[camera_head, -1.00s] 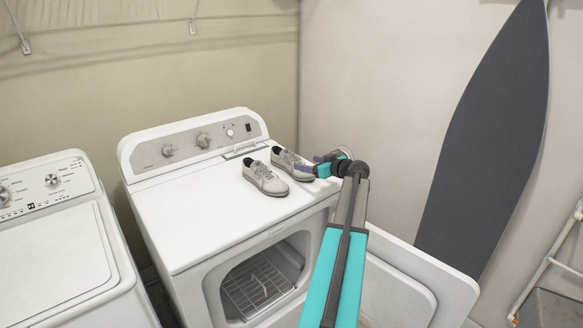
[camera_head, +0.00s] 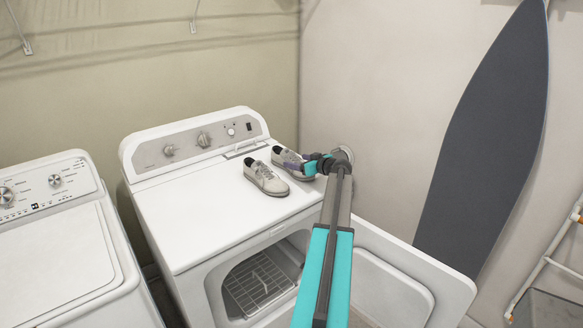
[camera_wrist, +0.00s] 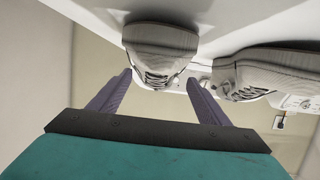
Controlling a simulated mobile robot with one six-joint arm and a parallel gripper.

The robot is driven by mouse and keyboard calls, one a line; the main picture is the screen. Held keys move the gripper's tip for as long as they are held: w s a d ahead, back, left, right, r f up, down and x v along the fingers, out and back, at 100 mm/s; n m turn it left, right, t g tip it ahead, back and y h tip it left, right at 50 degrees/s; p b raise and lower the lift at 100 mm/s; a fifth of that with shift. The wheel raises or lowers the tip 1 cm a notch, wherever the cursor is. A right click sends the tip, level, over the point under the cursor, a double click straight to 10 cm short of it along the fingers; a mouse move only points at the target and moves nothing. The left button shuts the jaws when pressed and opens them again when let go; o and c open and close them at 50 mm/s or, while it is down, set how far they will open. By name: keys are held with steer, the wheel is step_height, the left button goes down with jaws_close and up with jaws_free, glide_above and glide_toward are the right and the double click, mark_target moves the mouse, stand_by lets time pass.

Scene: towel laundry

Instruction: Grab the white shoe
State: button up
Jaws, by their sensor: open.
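Two greyish-white shoes stand upright, side by side, on the dryer top (camera_head: 220,215). The left shoe (camera_head: 264,178) is fully visible in the head view. The right shoe (camera_head: 287,158) is partly hidden behind my gripper (camera_head: 300,165). In the wrist view, the right shoe (camera_wrist: 160,38) is straight ahead of my gripper (camera_wrist: 158,77), with its laced part at the gap between the two purple fingertips. The fingers are spread and not closed on it; I cannot tell whether they touch it. The left shoe (camera_wrist: 265,72) is off to the right side there.
The dryer's control panel (camera_head: 200,143) rises behind the shoes. Its door (camera_head: 385,285) hangs open at the front right, under my arm. A washer (camera_head: 55,240) stands at left. A dark ironing board (camera_head: 490,130) leans on the right wall.

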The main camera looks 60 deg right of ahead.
steer(key=shift+w+d+f+p, duration=0.1)
steer(key=shift+w+d+p, duration=0.25)
steer(key=shift+w+p, duration=0.2)
steer(key=shift+w+d+f+p, duration=0.1)
steer(key=shift+w+d+p, duration=0.2)
steer(key=shift+w+p, duration=0.2)
steer(key=shift+p+x, duration=0.5)
steer(key=shift+x, duration=0.9)
steer(key=shift+f, duration=0.1)
steer(key=c, duration=1.5)
